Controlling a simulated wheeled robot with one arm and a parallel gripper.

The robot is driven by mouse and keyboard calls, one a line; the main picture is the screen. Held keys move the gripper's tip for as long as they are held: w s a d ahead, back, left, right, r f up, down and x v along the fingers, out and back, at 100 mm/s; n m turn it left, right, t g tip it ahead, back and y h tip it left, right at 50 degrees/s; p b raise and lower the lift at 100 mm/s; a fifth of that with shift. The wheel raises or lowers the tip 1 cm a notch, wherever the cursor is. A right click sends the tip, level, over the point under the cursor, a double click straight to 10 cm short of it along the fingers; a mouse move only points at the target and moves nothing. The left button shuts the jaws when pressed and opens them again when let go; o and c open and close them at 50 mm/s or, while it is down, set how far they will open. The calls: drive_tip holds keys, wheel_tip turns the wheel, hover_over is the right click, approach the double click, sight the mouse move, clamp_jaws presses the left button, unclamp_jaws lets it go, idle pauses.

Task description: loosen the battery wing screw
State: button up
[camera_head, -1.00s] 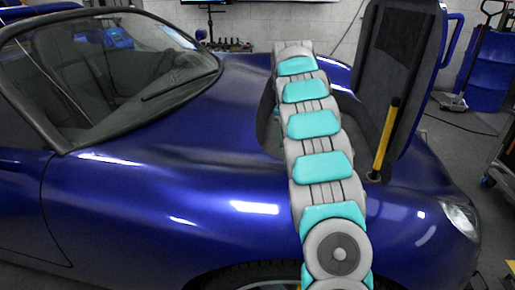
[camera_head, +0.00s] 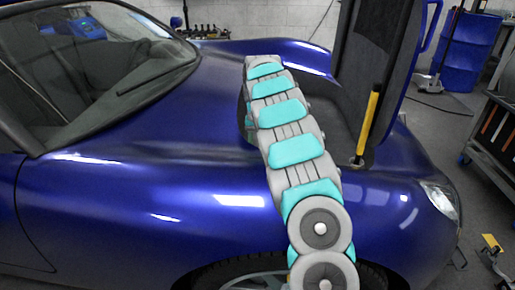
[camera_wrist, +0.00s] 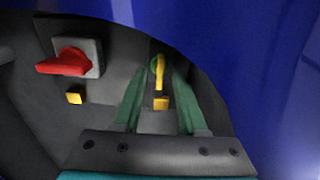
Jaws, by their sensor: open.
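In the wrist view, a narrow yellow piece (camera_wrist: 160,70), which looks like the wing screw, stands upright against the dark compartment wall. A small green round part shows at its upper left. My gripper (camera_wrist: 160,82) has two green fingers, open, one on each side of the yellow piece in the picture. I cannot tell how far the fingertips are from it, and no contact shows. A small yellow block (camera_wrist: 161,103) lies just below it, also between the fingers. In the head view my arm reaches over the fender into the front compartment, and the gripper is hidden there.
A red handle (camera_wrist: 65,63) on a grey plate and another yellow block (camera_wrist: 74,98) are left of my fingers. The blue body edge (camera_wrist: 225,75) curves close on the right. In the head view, the raised lid (camera_head: 372,70) and yellow strut (camera_head: 368,122) stand right of my arm.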

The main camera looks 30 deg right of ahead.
drive_tip(key=shift+f, duration=0.1)
clamp_jaws()
idle(0.3)
